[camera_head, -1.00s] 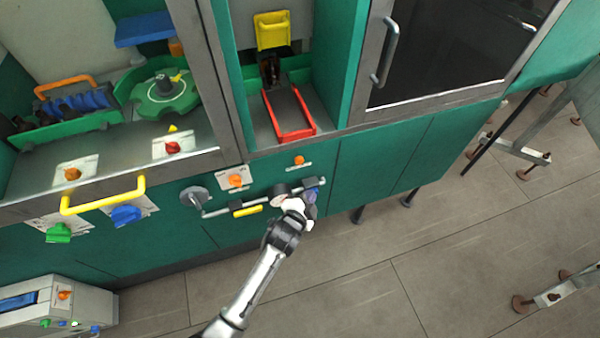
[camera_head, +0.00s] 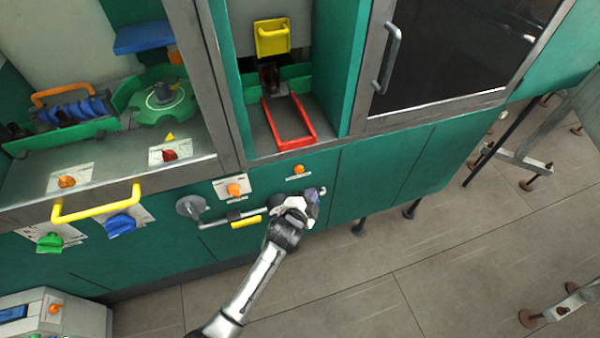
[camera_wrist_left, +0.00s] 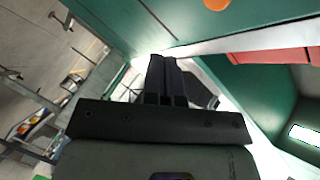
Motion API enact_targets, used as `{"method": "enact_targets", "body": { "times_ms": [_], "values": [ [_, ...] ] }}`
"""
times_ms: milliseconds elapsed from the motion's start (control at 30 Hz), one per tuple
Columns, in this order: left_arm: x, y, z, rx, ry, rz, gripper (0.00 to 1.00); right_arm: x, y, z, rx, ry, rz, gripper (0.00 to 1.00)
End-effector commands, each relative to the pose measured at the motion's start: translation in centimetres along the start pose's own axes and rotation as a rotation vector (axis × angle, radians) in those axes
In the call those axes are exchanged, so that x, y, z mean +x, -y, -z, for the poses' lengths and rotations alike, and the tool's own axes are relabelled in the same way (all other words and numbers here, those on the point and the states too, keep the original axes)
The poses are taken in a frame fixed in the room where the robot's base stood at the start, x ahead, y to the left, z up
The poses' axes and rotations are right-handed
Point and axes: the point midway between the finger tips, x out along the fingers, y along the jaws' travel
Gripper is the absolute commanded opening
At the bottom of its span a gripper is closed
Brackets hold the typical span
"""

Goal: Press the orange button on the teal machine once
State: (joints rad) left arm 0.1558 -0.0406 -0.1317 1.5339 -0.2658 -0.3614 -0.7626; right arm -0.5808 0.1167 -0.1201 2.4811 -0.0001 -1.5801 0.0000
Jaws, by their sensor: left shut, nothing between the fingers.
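The teal machine (camera_head: 385,165) fills the back of the head view. A small round orange button (camera_head: 299,169) sits on a pale strip on its front panel, below the red-framed chute. My left gripper (camera_head: 297,199) is shut and empty, just below this button in the picture, in front of the panel. I cannot tell whether it touches the panel. In the left wrist view the shut dark fingers (camera_wrist_left: 167,78) show at centre, and an orange round part (camera_wrist_left: 217,4) is cut off at the top edge, apart from them. My right gripper is not in view.
An orange knob (camera_head: 234,189) on a white plate sits left of the button. A grey bar with a yellow part (camera_head: 246,222) runs beside my gripper. A yellow handle (camera_head: 97,207) and a red tray frame (camera_head: 290,123) are nearby. Open floor (camera_head: 350,290) lies in front.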

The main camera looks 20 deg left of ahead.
Motion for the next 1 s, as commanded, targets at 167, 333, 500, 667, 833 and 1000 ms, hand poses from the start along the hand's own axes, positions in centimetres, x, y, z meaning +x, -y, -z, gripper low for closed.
{"method": "enact_targets", "body": {
  "times_ms": [167, 333, 500, 667, 833, 1000],
  "values": [
    [1.7, 1.0, -1.3, 0.002, 0.0, 0.001, 0.0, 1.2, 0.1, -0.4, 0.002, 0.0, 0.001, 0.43],
    [2.8, 1.9, -2.0, 0.003, 0.0, -0.001, 0.0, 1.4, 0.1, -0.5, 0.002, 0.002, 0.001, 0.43],
    [3.5, 2.5, -2.5, 0.001, 0.0, -0.001, 0.0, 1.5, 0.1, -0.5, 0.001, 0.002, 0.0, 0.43],
    [3.8, 2.7, -2.8, -0.001, 0.0, -0.001, 0.0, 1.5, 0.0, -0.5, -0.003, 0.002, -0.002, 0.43],
    [3.9, 2.8, -2.8, -0.001, 0.001, -0.001, 0.0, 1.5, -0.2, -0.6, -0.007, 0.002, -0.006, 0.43],
    [3.9, 2.8, -2.8, -0.001, 0.001, -0.001, 0.0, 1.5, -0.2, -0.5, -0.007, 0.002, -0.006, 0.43]
  ]
}}
